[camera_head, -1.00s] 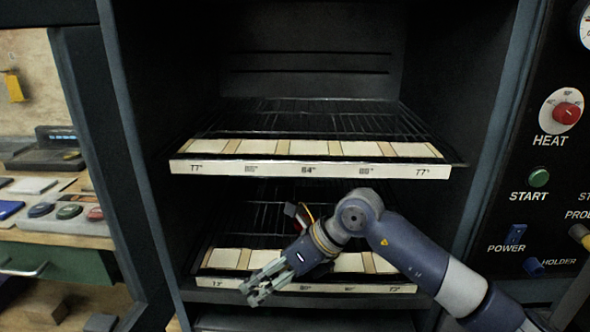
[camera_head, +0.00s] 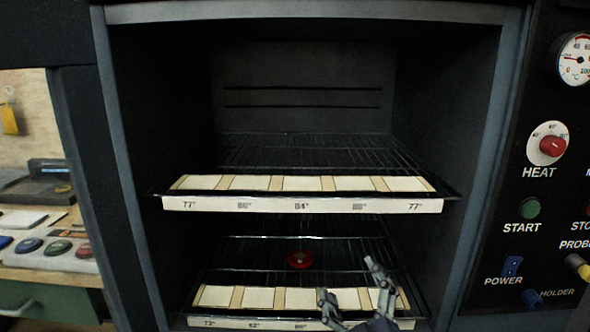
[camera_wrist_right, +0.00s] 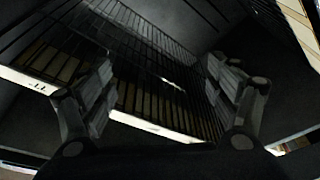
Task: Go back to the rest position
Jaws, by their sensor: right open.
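My right gripper (camera_head: 352,290) is open and empty at the bottom of the head view, in front of the right part of the lower rack (camera_head: 260,322). In the right wrist view its two fingers (camera_wrist_right: 165,100) stand wide apart with nothing between them, and rack wires show beyond. A red round object (camera_head: 300,260) lies on the lower rack, left of the gripper and apart from it. My left gripper is not in view.
The open oven cabinet has an upper rack (camera_head: 300,206) with a labelled white front strip. A control panel with a heat knob (camera_head: 552,146), start button (camera_head: 530,208) and probe (camera_head: 578,265) stands at the right. A workbench (camera_head: 50,265) with coloured discs is at the left.

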